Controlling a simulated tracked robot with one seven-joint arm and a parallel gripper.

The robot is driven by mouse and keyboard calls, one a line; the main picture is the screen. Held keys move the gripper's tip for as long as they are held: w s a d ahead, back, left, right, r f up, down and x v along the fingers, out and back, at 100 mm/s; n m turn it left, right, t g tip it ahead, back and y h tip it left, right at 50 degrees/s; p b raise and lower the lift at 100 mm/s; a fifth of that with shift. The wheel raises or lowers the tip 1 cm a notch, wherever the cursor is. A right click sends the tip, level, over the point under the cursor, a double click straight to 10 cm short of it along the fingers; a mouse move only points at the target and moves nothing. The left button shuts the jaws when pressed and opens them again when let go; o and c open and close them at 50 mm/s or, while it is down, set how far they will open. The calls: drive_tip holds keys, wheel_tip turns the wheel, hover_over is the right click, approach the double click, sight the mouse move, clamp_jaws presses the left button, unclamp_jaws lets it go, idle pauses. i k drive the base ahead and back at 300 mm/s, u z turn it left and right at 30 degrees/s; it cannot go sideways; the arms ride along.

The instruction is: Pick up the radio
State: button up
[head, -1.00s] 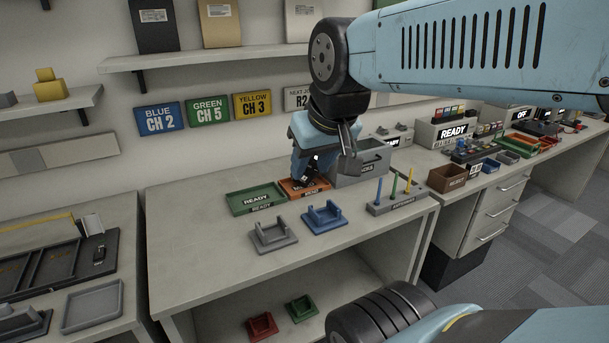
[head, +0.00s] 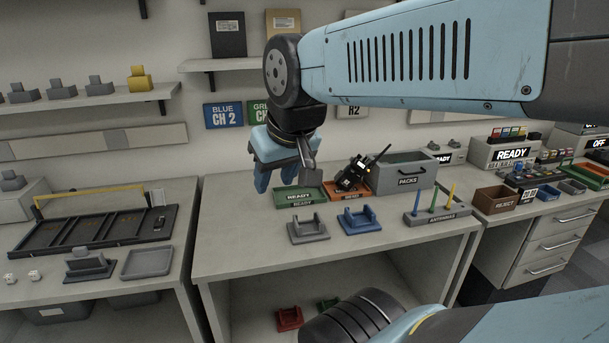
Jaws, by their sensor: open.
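A black radio (head: 352,176) with an antenna leans at a tilt in the orange tray (head: 358,194) on the middle bench. My gripper (head: 284,178) is open and hangs to the left of the radio, in front of the green READY tray (head: 300,203) in the picture. The gripper is apart from the radio, and nothing shows between its fingers. The lower part of the radio is partly hidden by the tray's front lip.
A grey PACKS box (head: 408,184) stands right of the orange tray. Grey (head: 308,229) and blue (head: 360,220) cradles and an antenna holder (head: 436,214) with upright rods stand in front. A black rack (head: 95,232) lies on the left bench.

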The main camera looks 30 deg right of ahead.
sight(345, 180)
drive_tip(key=z, duration=0.35)
drive_tip(key=i, duration=0.1)
drive_tip(key=u, duration=1.95)
drive_tip(key=k, duration=1.7)
drive_tip(key=u, duration=0.85)
drive_tip(key=i, duration=0.1)
drive_tip(key=z, duration=3.15)
drive_tip(key=i, duration=0.8)
drive_tip(key=u, duration=0.05)
